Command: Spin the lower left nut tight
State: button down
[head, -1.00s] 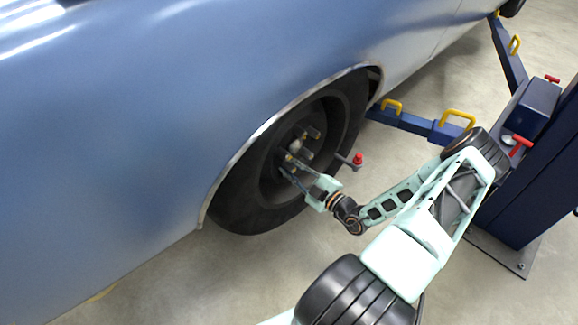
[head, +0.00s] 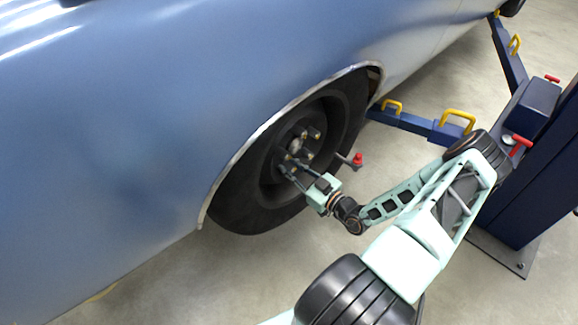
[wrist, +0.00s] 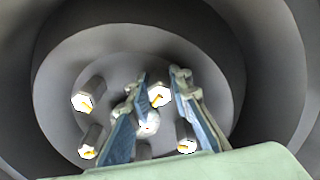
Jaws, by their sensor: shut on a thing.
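The wheel hub (head: 296,146) carries several metal nuts around a pale centre. My gripper (head: 286,167) reaches in from the lower right, with its fingertips at the lower left nut in the head view. In the wrist view my gripper (wrist: 162,82) has one finger on each side of a nut (wrist: 160,95) with a yellow mark, and is shut on it. Other nuts show at the left (wrist: 86,101), lower left (wrist: 88,151) and lower right (wrist: 187,146) of that view. How far the nut is seated cannot be told.
The black tyre (head: 240,212) and blue car fender (head: 150,120) surround the hub closely. The blue lift post (head: 535,160) stands at the right. Floor below the wheel is clear.

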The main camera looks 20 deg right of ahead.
dwell(0.4)
jog(key=c, duration=1.7)
grip_release()
jog(key=shift+c, duration=0.2)
jog(key=v, duration=1.2)
